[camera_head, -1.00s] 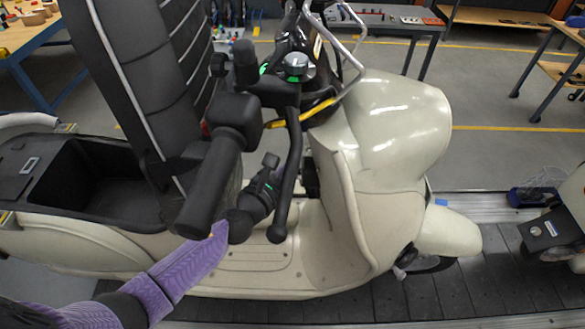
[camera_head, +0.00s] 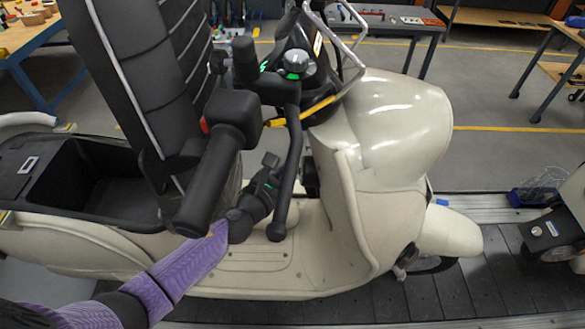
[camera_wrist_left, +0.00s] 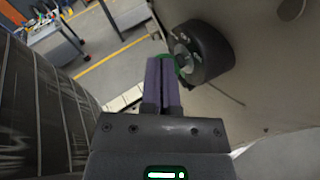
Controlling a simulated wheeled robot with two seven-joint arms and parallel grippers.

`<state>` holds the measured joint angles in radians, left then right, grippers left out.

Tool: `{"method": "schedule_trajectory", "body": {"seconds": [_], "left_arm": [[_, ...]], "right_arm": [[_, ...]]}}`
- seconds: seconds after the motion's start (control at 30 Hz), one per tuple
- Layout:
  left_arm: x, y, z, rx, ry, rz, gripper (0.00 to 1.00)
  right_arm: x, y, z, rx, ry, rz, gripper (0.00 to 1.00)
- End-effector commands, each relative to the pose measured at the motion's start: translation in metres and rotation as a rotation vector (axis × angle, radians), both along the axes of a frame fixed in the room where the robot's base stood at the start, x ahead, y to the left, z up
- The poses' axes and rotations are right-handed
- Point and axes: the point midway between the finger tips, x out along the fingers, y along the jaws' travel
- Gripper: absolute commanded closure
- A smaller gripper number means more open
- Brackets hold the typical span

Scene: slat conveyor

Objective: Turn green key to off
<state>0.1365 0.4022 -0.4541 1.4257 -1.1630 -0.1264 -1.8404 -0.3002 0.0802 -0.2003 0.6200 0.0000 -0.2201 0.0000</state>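The green key (camera_wrist_left: 166,63) shows in the left wrist view as a small green edge at my fingertips. It is beside a round black lock (camera_wrist_left: 207,52) on the scooter's beige panel. My left gripper (camera_wrist_left: 160,66) has its two dark purple fingers close together at the key, which they partly cover. The fingers look shut on it, but the contact is partly hidden. In the head view my left wrist (camera_head: 262,192) is behind the scooter's black handlebar grip (camera_head: 210,180) and brake lever (camera_head: 289,165). The fingertips are hidden there. My right gripper is not in view.
The cream scooter (camera_head: 395,125) stands on a dark slat conveyor (camera_head: 500,265). Its handlebar, brake lever and tall black seat (camera_head: 135,60) crowd my left arm. Another scooter (camera_head: 555,235) is at the right edge. Workbenches (camera_head: 400,22) stand at the back.

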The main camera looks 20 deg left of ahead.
Motion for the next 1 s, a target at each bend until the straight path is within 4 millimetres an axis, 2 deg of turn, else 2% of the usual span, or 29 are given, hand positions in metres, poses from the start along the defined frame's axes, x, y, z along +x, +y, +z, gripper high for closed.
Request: {"method": "schedule_trajectory", "body": {"seconds": [1.0], "left_arm": [[0.001,0.002,-0.012,0.002,0.009,0.001,1.0]], "right_arm": [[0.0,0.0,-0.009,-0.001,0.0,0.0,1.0]]}}
